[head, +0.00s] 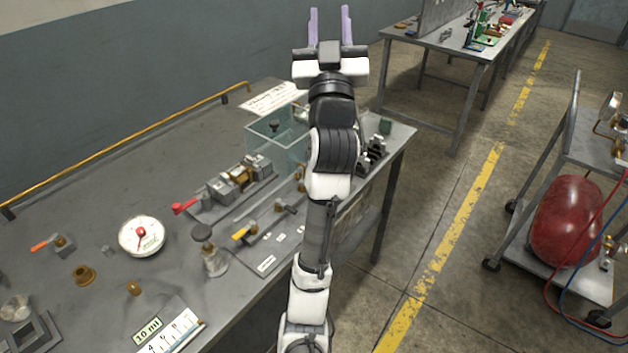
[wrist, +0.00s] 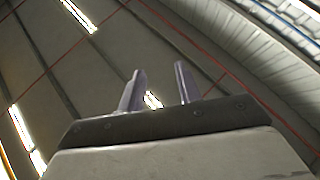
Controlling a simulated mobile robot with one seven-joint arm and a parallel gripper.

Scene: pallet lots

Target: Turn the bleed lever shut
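My gripper (head: 330,24) is raised high above the bench, with its two purple fingers pointing up and apart. In the wrist view, the gripper (wrist: 160,75) is open and empty, facing the ceiling. Several levers lie on the bench: a red-handled one (head: 185,207) beside a metal and brass fixture (head: 239,180), a yellow-handled one (head: 241,233) on a labelled plate (head: 268,262), and an orange-handled one (head: 43,246) on a small valve at the far left. I cannot tell which is the bleed lever. My gripper is far from all of them.
The grey bench (head: 110,190) also holds a round white gauge (head: 142,236), a glass bottle (head: 214,260) and a clear tank (head: 270,140). A yellow rail (head: 120,145) runs along its back. A cart with a red tank (head: 567,222) stands right, across open floor.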

